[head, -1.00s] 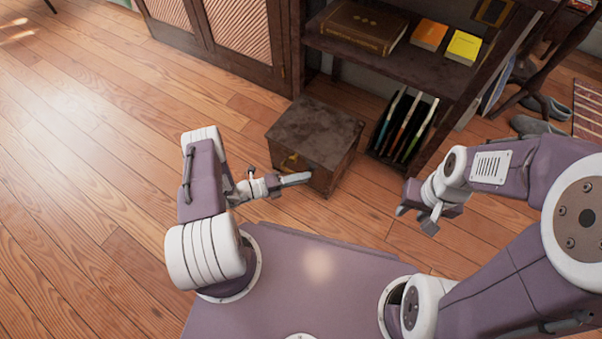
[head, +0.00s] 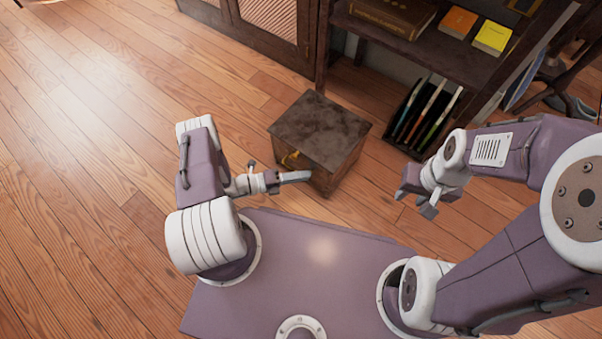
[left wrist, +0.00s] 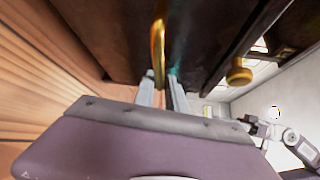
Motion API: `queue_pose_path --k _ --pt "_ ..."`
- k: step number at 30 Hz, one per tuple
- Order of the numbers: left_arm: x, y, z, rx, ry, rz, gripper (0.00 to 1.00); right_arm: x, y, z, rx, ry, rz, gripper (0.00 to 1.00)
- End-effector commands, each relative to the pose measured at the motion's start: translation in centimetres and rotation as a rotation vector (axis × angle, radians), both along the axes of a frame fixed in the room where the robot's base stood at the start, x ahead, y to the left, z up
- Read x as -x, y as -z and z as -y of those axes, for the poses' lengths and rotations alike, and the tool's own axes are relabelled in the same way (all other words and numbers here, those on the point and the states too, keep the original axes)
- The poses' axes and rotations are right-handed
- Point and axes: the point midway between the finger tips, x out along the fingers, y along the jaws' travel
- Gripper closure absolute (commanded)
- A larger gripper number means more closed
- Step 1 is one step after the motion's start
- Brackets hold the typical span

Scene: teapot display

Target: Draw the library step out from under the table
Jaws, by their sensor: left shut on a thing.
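The library step (head: 322,130) is a dark wooden box with a mottled top, standing on the floor in front of the dark shelf unit. Its brass handle (head: 291,160) is on the face toward me. My left gripper (head: 297,177) is at that face, shut on the handle. In the left wrist view, the brass handle (left wrist: 158,48) rises between the fingers of the left gripper (left wrist: 161,88), with the dark face of the step behind it. My right gripper (head: 418,199) is empty and open above the floor, to the right of the step.
The shelf unit (head: 420,42) holds a large brown book (head: 392,12), an orange book (head: 458,22) and a yellow book (head: 492,37). A rack of thin books (head: 425,112) stands below. A brass knob (left wrist: 238,76) shows in the left wrist view. Open floor lies left.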

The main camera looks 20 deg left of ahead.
Motion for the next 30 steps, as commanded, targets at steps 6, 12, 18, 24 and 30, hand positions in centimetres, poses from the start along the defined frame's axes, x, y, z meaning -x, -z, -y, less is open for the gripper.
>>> queue_pose_path --k 6,12,18,24,30 --pt "0.0 -0.2 0.0 0.002 0.002 0.003 1.00 0.0 -0.1 0.0 0.000 0.000 0.000 0.64" --pt "0.0 -0.1 0.0 0.002 0.002 0.003 0.58 0.0 0.0 0.0 0.000 0.000 0.000 0.64" --pt "0.0 -0.1 0.0 0.000 0.000 0.001 0.58 0.0 0.0 0.0 0.000 0.000 0.000 0.64" --pt "0.9 -0.7 -1.8 0.000 -0.006 0.001 0.58 0.0 -1.4 0.0 0.000 0.000 0.000 0.64" --pt "2.8 -1.2 -5.4 0.000 -0.007 0.002 0.58 0.0 -2.9 0.0 0.000 0.000 0.000 0.64"
